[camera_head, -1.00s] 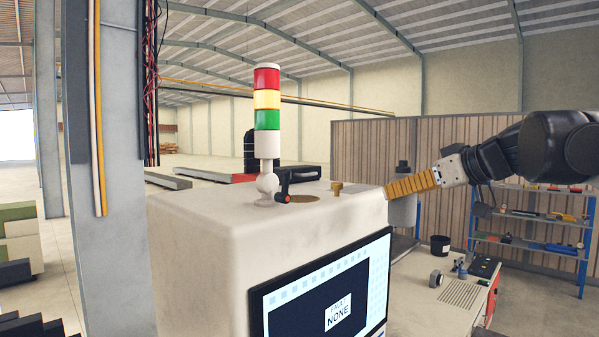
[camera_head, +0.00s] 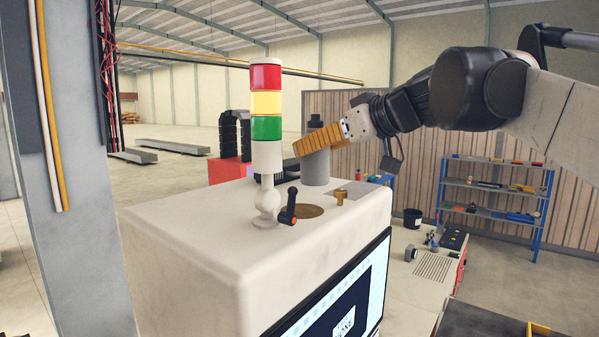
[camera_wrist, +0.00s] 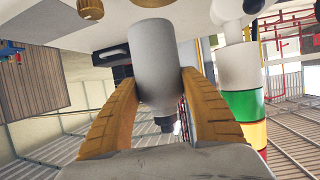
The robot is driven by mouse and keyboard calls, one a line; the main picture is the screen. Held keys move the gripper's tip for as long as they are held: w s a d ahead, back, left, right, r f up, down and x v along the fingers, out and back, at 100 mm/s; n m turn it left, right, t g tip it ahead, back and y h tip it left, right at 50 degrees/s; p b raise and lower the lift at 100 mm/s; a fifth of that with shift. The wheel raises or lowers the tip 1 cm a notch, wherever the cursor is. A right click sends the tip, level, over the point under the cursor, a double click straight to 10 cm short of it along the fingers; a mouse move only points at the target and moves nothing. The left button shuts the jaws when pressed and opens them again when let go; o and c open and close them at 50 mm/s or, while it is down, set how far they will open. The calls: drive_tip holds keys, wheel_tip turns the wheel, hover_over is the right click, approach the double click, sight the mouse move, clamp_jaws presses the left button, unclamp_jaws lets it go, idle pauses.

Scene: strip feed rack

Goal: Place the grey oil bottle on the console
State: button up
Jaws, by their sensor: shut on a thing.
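The grey oil bottle (camera_head: 316,168) is upright with its dark cap up. My gripper (camera_head: 318,140) is shut on it, its yellow-orange fingers around the body. In the wrist view the bottle (camera_wrist: 154,55) appears upside down between the two fingers (camera_wrist: 155,92). The console (camera_head: 190,225) is the white cabinet with a sloping screen. The bottle's base shows over the console's far top area, right of the signal tower; I cannot tell whether it touches the surface.
The red-yellow-green signal tower (camera_head: 266,115) stands on the console top, left of the bottle. A black lever with an orange tip (camera_head: 289,207) and a brass knob (camera_head: 340,196) are nearby. A blue shelf rack (camera_head: 495,190) stands farther back right.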

sight(302, 175)
drive_tip(key=shift+a+f, duration=0.2)
drive_tip(key=shift+a, duration=0.25)
drive_tip(key=shift+a+f, duration=0.2)
drive_tip(key=shift+a, duration=0.25)
drive_tip(key=shift+a+f, duration=0.4)
drive_tip(key=shift+f, duration=0.05)
drive_tip(key=shift+f+p, duration=0.75)
drive_tip(key=shift+f, duration=1.25)
drive_tip(key=shift+f, duration=0.1)
drive_tip(key=o, duration=1.4)
